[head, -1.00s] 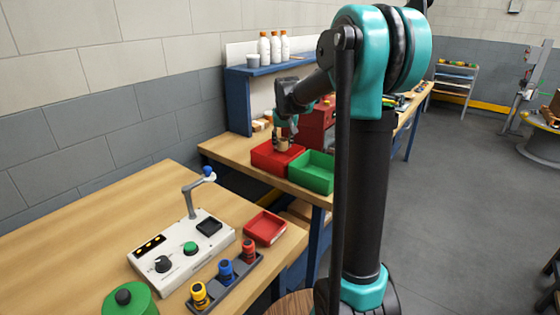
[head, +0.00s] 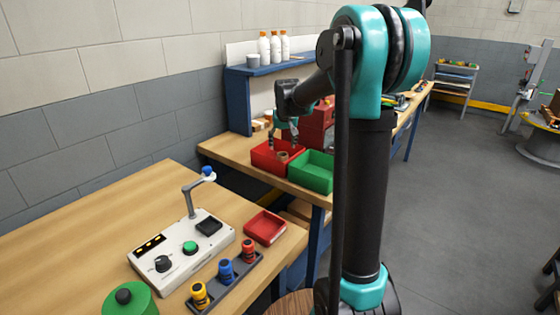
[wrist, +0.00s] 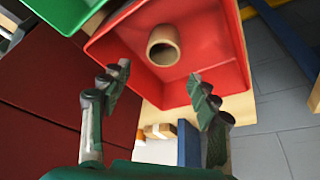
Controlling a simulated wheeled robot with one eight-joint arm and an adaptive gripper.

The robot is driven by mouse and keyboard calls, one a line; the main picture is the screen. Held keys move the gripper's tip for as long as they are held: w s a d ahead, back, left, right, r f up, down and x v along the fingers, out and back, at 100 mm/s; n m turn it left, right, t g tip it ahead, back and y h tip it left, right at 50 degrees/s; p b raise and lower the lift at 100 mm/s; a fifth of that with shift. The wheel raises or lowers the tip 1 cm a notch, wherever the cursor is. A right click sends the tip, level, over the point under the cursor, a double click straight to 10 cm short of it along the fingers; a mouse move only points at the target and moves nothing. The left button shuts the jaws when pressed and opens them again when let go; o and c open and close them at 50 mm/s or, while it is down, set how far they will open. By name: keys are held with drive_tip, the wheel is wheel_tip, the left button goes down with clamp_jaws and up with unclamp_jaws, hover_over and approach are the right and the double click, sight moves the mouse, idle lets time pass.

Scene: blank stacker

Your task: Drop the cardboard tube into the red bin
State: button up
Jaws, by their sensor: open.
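The cardboard tube (head: 283,157) is a short brown hollow cylinder, inside the red bin (head: 262,160) on the back bench. In the wrist view the tube (wrist: 163,46) shows its open end toward the camera, within the red walls of the bin (wrist: 232,76). Whether it rests fully on the bin floor is hard to tell. My gripper (head: 283,139) is just above the bin. In the wrist view its two fingers (wrist: 160,85) are spread apart with nothing between them, clear of the tube.
A green bin (head: 312,172) stands right beside the red bin. A shelf (head: 268,67) with white bottles is behind. The front table holds a white control box (head: 180,250), a small red tray (head: 265,228) and a rack of coloured pieces (head: 226,284).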

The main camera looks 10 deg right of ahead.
drive_tip(key=v, duration=1.1)
drive_tip(key=shift+s+r, duration=0.2)
drive_tip(key=shift+r, duration=0.15)
